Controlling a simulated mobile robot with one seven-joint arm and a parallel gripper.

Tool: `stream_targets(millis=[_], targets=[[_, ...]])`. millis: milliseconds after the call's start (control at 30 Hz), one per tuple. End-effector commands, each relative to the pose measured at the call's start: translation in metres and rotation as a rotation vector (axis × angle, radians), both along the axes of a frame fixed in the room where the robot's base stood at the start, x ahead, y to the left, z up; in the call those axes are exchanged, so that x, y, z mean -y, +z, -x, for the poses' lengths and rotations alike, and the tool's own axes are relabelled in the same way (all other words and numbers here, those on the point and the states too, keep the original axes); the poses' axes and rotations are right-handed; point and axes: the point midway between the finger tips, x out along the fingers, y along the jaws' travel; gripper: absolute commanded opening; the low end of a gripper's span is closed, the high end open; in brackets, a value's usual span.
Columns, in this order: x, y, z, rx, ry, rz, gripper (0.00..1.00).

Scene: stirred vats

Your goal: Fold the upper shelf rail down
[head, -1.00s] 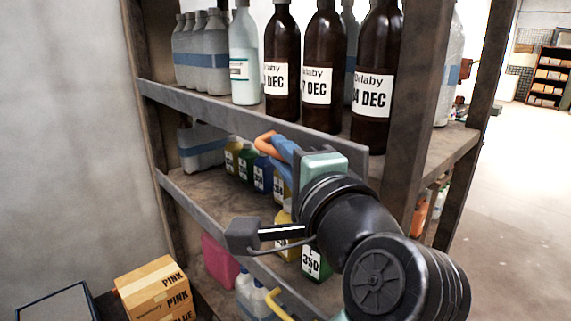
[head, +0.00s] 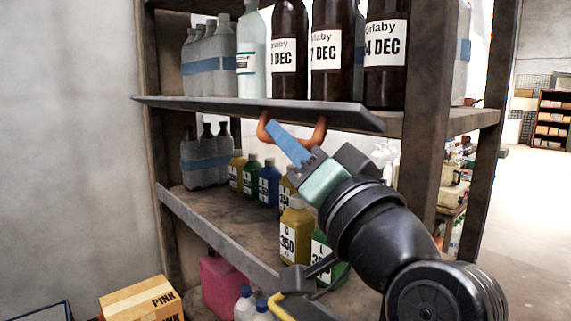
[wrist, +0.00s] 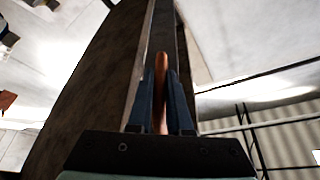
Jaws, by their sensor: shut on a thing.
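The upper shelf rail (head: 240,108) is a long grey board along the front edge of the upper shelf. It is tilted outward and lies close to flat, so I see it nearly edge-on. An orange handle (head: 321,132) hangs under it, and in the wrist view the handle (wrist: 161,75) stands between the blue fingers. My gripper (head: 278,135) reaches up from the lower right and is shut on this handle, just below the rail. The wrist view (wrist: 161,105) shows both fingers against it. Part of the handle is hidden behind the fingers.
Brown labelled bottles (head: 332,50) and a pale bottle (head: 251,55) stand on the upper shelf behind the rail. The lower shelf has its own upright rail (head: 215,235) and several coloured jugs (head: 296,230) near my arm. A post (head: 432,110) stands right. Boxes (head: 140,298) sit lower left.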

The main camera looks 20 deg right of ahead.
Motion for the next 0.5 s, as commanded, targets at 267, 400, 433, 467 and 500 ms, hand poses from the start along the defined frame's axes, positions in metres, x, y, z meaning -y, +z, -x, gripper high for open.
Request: stream_targets(millis=[267,400,433,467,500], targets=[[0.0064,-0.0154,-0.0017,0.076,-0.002,0.207,0.0],[0.0087,-0.0169,-0.0024,0.104,-0.003,0.282,0.0],[0.0092,-0.0174,-0.0027,0.108,-0.002,0.294,0.0],[0.0093,-0.0176,-0.0029,0.112,-0.002,0.307,0.0],[0.0096,-0.0174,-0.0029,0.118,-0.001,0.322,0.0]])
